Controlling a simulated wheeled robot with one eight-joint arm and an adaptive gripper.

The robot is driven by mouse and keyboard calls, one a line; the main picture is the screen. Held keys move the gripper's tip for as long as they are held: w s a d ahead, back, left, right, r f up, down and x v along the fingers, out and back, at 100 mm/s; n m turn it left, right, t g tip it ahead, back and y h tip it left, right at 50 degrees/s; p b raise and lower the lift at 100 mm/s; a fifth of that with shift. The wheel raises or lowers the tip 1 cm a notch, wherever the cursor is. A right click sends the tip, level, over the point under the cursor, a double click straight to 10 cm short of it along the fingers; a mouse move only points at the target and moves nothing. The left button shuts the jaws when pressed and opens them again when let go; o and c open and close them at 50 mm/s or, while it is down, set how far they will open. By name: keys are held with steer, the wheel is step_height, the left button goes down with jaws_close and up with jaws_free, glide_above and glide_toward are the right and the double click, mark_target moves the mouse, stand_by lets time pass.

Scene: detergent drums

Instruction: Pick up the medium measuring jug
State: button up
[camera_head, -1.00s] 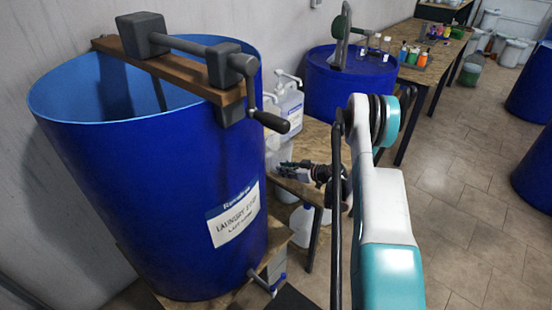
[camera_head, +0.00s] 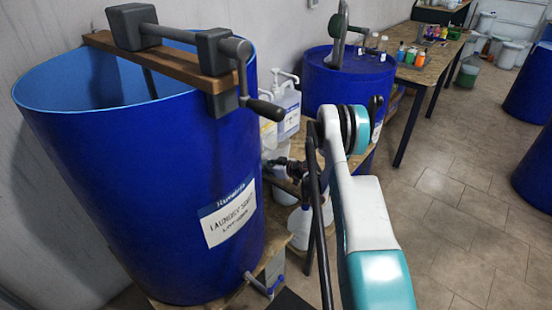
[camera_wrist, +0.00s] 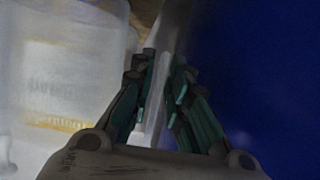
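In the wrist view, a pale, translucent upright strip (camera_wrist: 177,28) stands between the two fingers of my gripper (camera_wrist: 164,68). It looks like a handle or wall of a jug, but I cannot tell which, nor whether both fingers touch it. A larger translucent white vessel with a yellowish marking (camera_wrist: 60,85) fills the left side. In the head view, my gripper (camera_head: 284,168) is at the small wooden table between the blue drums, by a greyish translucent vessel (camera_head: 275,150). The view is dim, and the jug's size cannot be read.
A large blue drum with a crank (camera_head: 150,190) stands close on the left; its blue wall fills the wrist view's right side. Another blue drum (camera_head: 345,80) stands behind my arm. A white pump bottle (camera_head: 287,108) is at the back of the small table. Open floor lies right.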

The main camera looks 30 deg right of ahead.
mark_target(264, 155)
steer(key=shift+c, duration=0.6)
jaws_close()
steer(key=shift+r, duration=0.15)
steer(key=shift+r+p, duration=2)
steer(key=shift+r, duration=2.9)
